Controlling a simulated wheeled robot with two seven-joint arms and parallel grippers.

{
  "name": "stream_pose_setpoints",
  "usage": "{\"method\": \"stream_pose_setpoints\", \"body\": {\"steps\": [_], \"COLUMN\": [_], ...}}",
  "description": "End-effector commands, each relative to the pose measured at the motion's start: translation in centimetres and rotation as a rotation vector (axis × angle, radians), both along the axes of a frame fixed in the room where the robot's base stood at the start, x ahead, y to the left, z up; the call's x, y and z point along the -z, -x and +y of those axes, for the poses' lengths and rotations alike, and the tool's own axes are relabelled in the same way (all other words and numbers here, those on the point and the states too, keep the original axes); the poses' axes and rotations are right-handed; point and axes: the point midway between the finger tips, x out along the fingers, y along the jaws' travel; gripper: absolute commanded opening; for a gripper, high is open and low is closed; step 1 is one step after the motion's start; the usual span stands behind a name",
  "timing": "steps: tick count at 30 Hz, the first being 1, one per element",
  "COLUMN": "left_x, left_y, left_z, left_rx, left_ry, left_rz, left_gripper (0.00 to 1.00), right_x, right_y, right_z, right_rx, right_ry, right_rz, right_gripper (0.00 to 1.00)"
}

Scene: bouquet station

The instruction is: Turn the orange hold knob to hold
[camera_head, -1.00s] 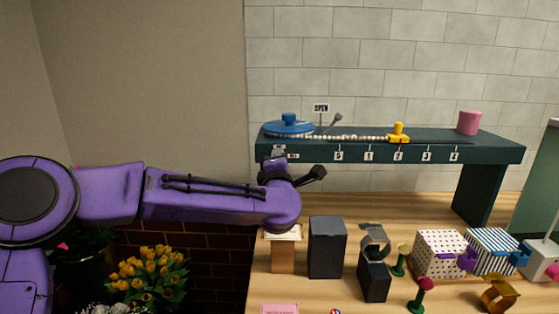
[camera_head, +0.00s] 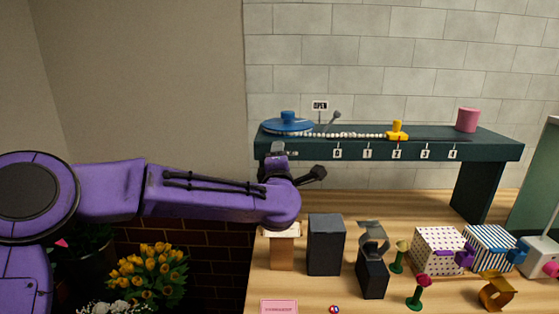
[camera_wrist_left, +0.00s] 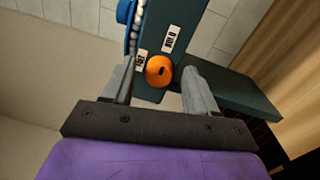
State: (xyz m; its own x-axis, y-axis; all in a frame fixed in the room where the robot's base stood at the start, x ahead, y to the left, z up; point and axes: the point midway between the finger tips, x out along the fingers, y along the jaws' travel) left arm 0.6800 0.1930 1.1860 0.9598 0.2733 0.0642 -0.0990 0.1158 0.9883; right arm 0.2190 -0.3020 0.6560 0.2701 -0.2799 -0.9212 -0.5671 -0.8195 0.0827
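The orange hold knob (camera_wrist_left: 160,70) shows in the left wrist view, on the end of the dark green rail (camera_wrist_left: 151,95), with a dark slot on its face. Two white labels sit near it, one beside it (camera_wrist_left: 141,63) and one farther along (camera_wrist_left: 171,39); their print is too small to read surely. My left gripper (camera_wrist_left: 159,76) is open, with one finger on each side of the knob; I cannot tell whether they touch it. In the head view my purple wrist hides the knob, and only a bit of the grey gripper shows at the shelf's left end. My right gripper is out of view.
The green shelf (camera_head: 485,150) carries a blue disc (camera_head: 288,126), a string of white beads, a yellow slider (camera_head: 397,132) and a pink cylinder (camera_head: 467,120). A dark box (camera_head: 326,246), patterned boxes and small stands crowd the table below. Flowers (camera_head: 150,275) stand at lower left.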

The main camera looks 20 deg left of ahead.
Motion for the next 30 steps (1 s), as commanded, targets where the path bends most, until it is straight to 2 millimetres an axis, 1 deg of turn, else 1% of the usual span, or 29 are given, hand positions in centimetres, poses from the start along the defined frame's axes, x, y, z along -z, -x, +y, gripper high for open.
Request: {"method": "stream_pose_setpoints", "body": {"steps": [2,5,8,12,15,18,22,30], "left_x": [0.0,0.2,0.5,0.7,0.8,0.7,0.8,0.4], "left_y": [0.1,0.9,2.8,6.2,8.2,9.5,10.1,10.1], "left_z": [0.0,-0.3,-0.9,-1.9,-2.4,-2.9,-3.0,-3.0], "left_rx": [-0.001,0.001,0.003,0.003,0.002,0.003,0.001,0.001], "left_ry": [0.001,0.000,-0.001,-0.001,0.000,-0.001,-0.001,-0.001], "left_rz": [0.000,0.000,-0.001,-0.002,-0.001,-0.002,0.001,0.000], "left_gripper": [0.58,0.58,0.58,0.58,0.58,0.58,0.58,0.58], "right_x": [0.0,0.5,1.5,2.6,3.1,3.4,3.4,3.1], "right_y": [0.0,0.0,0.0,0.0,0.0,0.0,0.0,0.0], "right_z": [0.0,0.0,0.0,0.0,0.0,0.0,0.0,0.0], "right_rx": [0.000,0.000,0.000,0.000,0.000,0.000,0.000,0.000], "right_ry": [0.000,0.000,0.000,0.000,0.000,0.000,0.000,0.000], "right_rz": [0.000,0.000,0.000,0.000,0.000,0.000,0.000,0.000], "right_gripper": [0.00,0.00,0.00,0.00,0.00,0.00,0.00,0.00]}}
